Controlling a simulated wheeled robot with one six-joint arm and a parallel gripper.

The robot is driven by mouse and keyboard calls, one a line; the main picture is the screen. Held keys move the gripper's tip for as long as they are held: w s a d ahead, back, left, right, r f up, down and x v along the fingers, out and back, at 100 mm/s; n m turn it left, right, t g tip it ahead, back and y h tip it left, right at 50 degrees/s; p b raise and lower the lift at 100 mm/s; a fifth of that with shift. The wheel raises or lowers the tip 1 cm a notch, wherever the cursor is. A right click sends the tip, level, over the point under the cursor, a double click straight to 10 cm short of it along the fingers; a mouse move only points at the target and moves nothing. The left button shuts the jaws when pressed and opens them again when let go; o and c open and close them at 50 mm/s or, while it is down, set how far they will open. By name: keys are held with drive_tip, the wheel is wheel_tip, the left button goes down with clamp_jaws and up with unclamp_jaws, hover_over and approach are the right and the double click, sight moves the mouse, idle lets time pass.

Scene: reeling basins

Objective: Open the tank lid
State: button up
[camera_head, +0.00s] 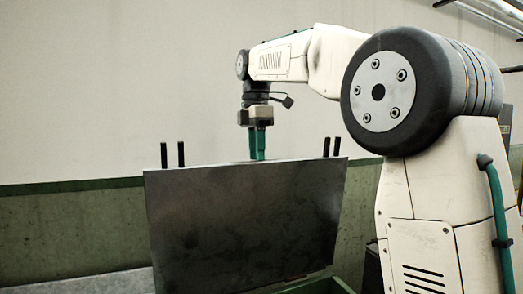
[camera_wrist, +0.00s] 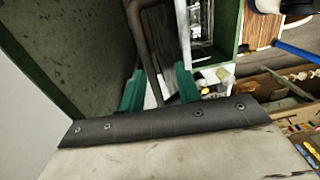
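The tank lid (camera_head: 245,225) is a dark metal panel standing steeply up in the head view, slightly tilted. My gripper (camera_head: 257,158) is at its top edge, fingers pointing down; their tips are hidden behind the edge. In the wrist view, the two green fingers of my gripper (camera_wrist: 160,78) are apart. A dark bent bar (camera_wrist: 145,50), looking like a handle, passes between them, closer to the left finger. A gap shows on the right finger's side. Part of the green tank (camera_head: 335,287) shows below the lid.
Two pairs of short dark posts (camera_head: 172,155) stand at the lid's upper corners. A pale wall with a green stripe (camera_head: 70,186) is behind. In the wrist view, a wooden crate (camera_wrist: 270,105) and a blue rod (camera_wrist: 297,52) lie to the right.

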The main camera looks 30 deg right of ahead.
drive_tip(key=shift+s+a+r, duration=0.15)
drive_tip(key=shift+s, duration=1.6)
